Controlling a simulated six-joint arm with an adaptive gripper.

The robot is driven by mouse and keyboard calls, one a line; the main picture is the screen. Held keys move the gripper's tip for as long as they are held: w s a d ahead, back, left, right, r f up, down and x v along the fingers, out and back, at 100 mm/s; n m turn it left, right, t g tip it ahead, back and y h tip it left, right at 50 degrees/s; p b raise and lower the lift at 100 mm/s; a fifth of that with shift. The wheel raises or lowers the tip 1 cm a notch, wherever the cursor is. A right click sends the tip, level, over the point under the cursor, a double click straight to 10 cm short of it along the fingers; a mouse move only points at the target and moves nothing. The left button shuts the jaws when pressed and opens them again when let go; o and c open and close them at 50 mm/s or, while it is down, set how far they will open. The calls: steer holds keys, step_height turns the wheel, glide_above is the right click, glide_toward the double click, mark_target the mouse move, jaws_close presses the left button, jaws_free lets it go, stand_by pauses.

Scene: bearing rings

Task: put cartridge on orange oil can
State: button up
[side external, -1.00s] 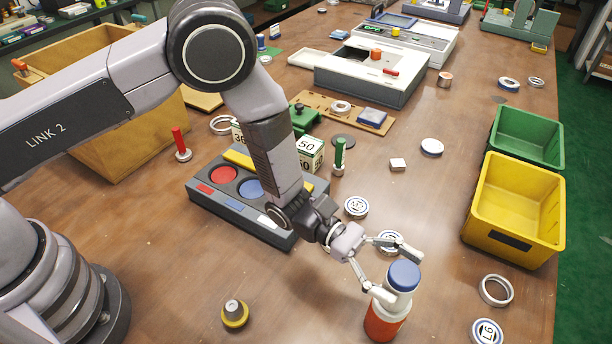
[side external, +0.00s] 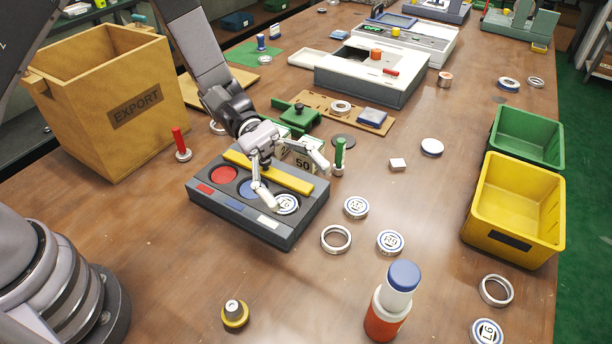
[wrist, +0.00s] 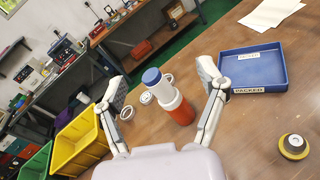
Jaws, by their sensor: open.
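The orange oil can (side external: 384,321) stands upright near the front of the table. The cartridge, white with a blue cap (side external: 402,283), sits upright on top of it. In the wrist view the orange can (wrist: 182,112) and the cartridge (wrist: 164,90) show ahead, beyond my fingers. My gripper (side external: 292,184) is open and empty, above the grey sorting tray and well away from the can. It touches neither the can nor the cartridge. The can's far side is hidden.
The grey tray (side external: 207,205) has red, blue and white discs in it. Several bearing rings lie around, one (side external: 336,239) beside the tray. Yellow (side external: 548,235) and green (side external: 528,118) bins stand right. A wooden EXPORT box (side external: 110,115) stands left. The front middle is mostly clear.

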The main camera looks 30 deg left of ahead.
steer(key=s+a+r+m+t+y, duration=0.3)
steer(key=s+a+r+y, duration=0.1)
steer(key=a, duration=0.6)
steer(key=s+a+r+m+t+y, duration=0.4)
steer(key=s+a+r+y, duration=0.1)
steer(key=a, duration=0.5)
steer(key=s+a+r+m+t+y, duration=0.3)
steer(key=a+r+y, duration=0.3)
steer(key=a, duration=0.4)
steer(key=shift+s+r+m+t, duration=0.15)
steer(key=shift+s+m+t, duration=0.15)
steer(key=shift+s+t, duration=0.45)
